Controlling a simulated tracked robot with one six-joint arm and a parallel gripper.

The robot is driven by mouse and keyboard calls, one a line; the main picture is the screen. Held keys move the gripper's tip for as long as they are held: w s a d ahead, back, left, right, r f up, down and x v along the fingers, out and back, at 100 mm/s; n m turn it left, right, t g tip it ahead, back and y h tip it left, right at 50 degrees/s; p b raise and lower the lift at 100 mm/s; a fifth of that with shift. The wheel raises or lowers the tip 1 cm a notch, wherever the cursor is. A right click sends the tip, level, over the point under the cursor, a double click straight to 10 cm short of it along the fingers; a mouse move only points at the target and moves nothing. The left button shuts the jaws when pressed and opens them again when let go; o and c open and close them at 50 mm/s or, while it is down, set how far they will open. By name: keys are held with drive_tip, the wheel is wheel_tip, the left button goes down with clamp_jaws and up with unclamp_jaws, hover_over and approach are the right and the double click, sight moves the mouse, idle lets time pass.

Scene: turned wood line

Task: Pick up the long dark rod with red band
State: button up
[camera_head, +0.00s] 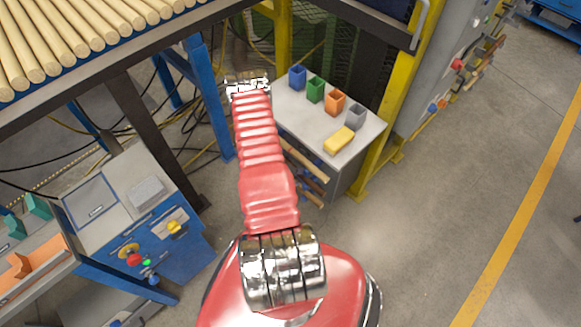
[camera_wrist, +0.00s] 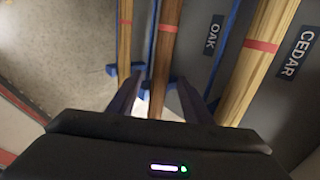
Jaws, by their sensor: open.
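In the wrist view a long reddish-brown rod (camera_wrist: 163,60) with a red band is the darkest of three rods. It runs between the fingers of my open gripper (camera_wrist: 160,82); the view does not show whether they touch it. A lighter rod (camera_wrist: 125,40) with a red band is to its left, and a thicker golden rod (camera_wrist: 256,60) with a red band is to its right. In the head view my gripper (camera_head: 248,84) is at the far end of the red arm, by the left edge of a grey-topped bench, its fingers unclear.
Blue dividers and labels reading OAK (camera_wrist: 214,36) and CEDAR (camera_wrist: 296,52) stand among the rods. The bench (camera_head: 290,112) carries several coloured cups and a yellow block (camera_head: 339,140). A yellow post (camera_head: 385,130) stands to its right. A blue control cabinet (camera_head: 135,215) is at left.

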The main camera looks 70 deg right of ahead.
drive_tip(key=shift+x, duration=1.05)
clamp_jaws()
